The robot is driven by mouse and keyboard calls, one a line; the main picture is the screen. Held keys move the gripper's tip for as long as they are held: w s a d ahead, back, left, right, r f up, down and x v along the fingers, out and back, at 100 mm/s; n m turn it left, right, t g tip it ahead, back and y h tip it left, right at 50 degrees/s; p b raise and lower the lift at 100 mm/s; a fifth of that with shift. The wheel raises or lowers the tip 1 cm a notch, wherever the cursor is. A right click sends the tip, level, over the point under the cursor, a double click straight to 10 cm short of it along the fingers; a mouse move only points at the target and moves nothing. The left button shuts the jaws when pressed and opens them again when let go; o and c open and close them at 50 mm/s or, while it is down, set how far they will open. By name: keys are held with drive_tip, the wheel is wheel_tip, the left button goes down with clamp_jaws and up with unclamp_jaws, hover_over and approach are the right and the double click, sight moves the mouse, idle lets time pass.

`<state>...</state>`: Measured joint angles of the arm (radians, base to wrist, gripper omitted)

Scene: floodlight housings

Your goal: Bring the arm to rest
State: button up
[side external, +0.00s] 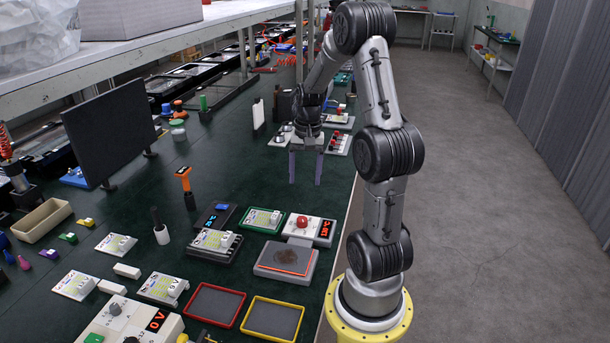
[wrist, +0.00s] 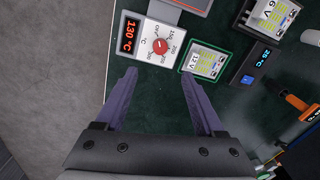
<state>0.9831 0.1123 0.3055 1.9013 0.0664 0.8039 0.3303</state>
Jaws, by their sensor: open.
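My gripper (side external: 305,165) hangs pointing down above the dark green bench (side external: 335,215), in the middle of the side external view. Its two purple fingers are apart with nothing between them. In the wrist view my gripper (wrist: 168,95) also shows open and empty, with green bench top beneath it. My arm is bent over from its yellow base at the bench's right edge.
A hot plate (side external: 287,260) and its control box with a red knob (side external: 302,226) stand near the base. Red (side external: 215,288) and yellow (side external: 272,302) framed trays lie in front. A black panel (side external: 110,132) stands at left. The grey floor (side external: 480,200) is clear.

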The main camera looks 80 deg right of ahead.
drive_tip(key=w+a+r+n+t+h, duration=0.15)
drive_tip(key=w+a+r+n, duration=0.25)
drive_tip(key=w+a+r, duration=0.4)
drive_tip(key=s+a+r+n+t, duration=0.1)
drive_tip(key=a+r+n, duration=0.15)
drive_tip(key=a, duration=0.45)
drive_tip(key=s+a+r+n+t, duration=0.1)
drive_tip(key=a+r+n, duration=0.1)
drive_tip(key=a+r, duration=0.3)
drive_tip(key=s+a+f+n+t+y, duration=0.1)
drive_tip(key=s+a+f+n, duration=0.1)
drive_tip(key=s+a+n, duration=0.5)
drive_tip(key=s+a, duration=0.2)
drive_tip(key=s, duration=0.1)
drive_tip(key=shift+s+a+f, duration=0.15)
drive_tip(key=shift+s+f, duration=0.05)
drive_tip(key=shift+f, duration=0.2)
